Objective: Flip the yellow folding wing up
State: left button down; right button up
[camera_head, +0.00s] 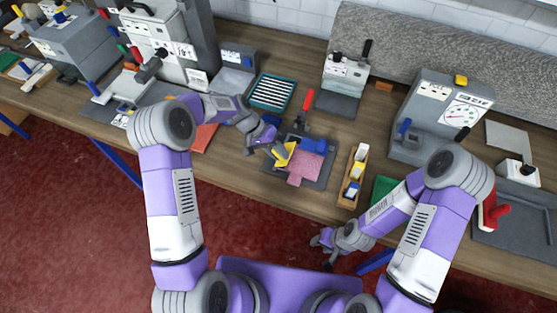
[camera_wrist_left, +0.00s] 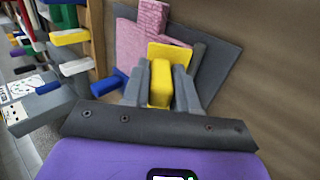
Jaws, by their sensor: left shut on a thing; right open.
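The yellow folding wing (camera_head: 284,153) stands at the left side of the pink piece (camera_head: 304,166) on a dark grey base plate (camera_head: 322,179). It looks tilted up in the head view. My left gripper (camera_head: 275,149) is shut on it; in the left wrist view the yellow wing (camera_wrist_left: 160,82) sits between the two grey fingers. The pink piece (camera_wrist_left: 133,42) lies beyond it. A blue block (camera_head: 314,145) is at the back of the plate. My right gripper (camera_head: 327,243) is open and empty in front of the table edge.
A wooden tray (camera_head: 345,197) with yellow, white and blue pieces stands right of the plate. A red-handled tool (camera_head: 306,105) is behind it. A slatted teal tray (camera_head: 272,92) lies at the back left. Grey machines (camera_head: 437,115) stand further right.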

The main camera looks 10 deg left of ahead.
pick_arm(q)
jog(key=a+h+b, duration=0.1)
jog(key=h+b, duration=0.1)
jog(key=b, duration=0.1)
jog(key=a+f+g+h+b, duration=0.1)
jog(key=h+b, duration=0.1)
jog(key=h, duration=0.1)
jog(key=a+h+b, duration=0.1)
jog(key=h+b, duration=0.2)
jog(key=shift+w+a+f+g+b, duration=0.15)
jog(key=shift+w+f+g+b, duration=0.15)
jog(key=shift+a+f+h+b, duration=0.15)
jog(key=shift+a+h+b, duration=0.2)
jog(key=shift+h+b, duration=0.8)
jog(key=c, duration=1)
grip_release()
jog(key=shift+o, duration=0.2)
jog(key=a, duration=0.2)
jog(key=w+a, duration=0.1)
jog(key=a, duration=0.4)
jog(key=shift+w+a, duration=0.2)
jog(key=shift+w, duration=0.05)
